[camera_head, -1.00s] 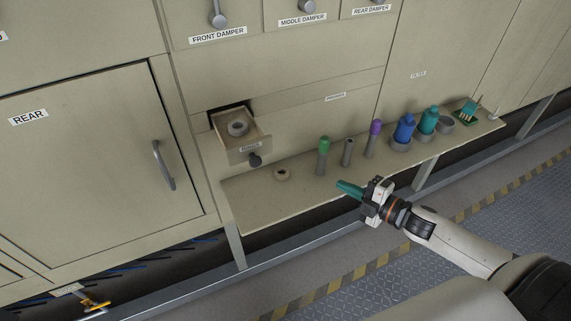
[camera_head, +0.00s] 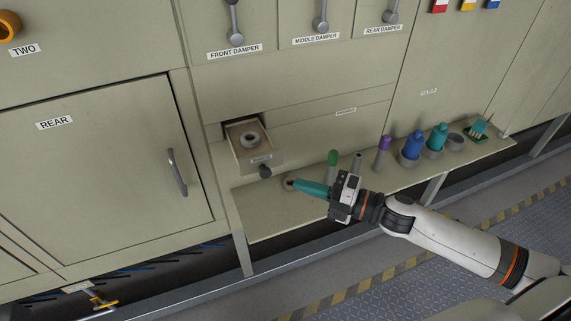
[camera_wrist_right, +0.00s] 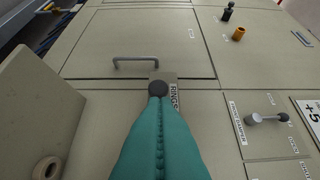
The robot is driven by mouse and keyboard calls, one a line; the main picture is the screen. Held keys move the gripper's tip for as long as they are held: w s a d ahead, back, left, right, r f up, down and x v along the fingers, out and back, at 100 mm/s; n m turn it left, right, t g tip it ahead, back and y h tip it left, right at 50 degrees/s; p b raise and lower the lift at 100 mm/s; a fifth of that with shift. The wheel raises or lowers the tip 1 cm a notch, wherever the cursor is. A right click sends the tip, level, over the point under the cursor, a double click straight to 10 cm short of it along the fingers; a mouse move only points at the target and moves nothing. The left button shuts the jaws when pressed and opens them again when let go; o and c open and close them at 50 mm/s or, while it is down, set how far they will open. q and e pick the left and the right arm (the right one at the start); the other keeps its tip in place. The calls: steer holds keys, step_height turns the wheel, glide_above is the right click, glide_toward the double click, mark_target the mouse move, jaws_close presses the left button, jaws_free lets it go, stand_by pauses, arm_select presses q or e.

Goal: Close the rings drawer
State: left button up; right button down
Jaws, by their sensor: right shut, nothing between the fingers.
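The rings drawer (camera_head: 275,157) stands pulled out of the beige cabinet front, with a pale ring (camera_head: 248,139) inside. Its dark round knob (camera_head: 265,172) is on the drawer front; in the right wrist view the knob (camera_wrist_right: 158,88) and the RINGS label (camera_wrist_right: 174,97) show just beyond my fingertips. My right gripper (camera_head: 299,187) has teal fingers, shut and empty, pointing left just below and right of the knob. In the right wrist view the fingers (camera_wrist_right: 158,130) line up with the knob; whether they touch it I cannot tell. My left gripper is not in view.
The shelf (camera_head: 265,215) below holds another ring (camera_head: 288,182), partly hidden by my fingers. A green-topped cylinder (camera_head: 332,158), purple-topped cylinder (camera_head: 384,143), blue bottle (camera_head: 413,145) and teal bottle (camera_head: 437,137) stand to the right. The REAR door (camera_head: 85,175) is closed at left.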

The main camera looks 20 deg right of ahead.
mark_target(268, 164)
steer(key=w+a+p, duration=0.1)
steer(key=w+a, duration=0.1)
steer(key=w, duration=0.1)
steer(key=w+p, duration=0.1)
steer(key=w, duration=0.1)
steer(key=shift+w+a+r+p, duration=0.2)
steer(key=shift+a+p, duration=0.1)
steer(key=shift+a, duration=0.1)
steer(key=shift+w+f, duration=0.15)
steer(key=shift+w, duration=0.4)
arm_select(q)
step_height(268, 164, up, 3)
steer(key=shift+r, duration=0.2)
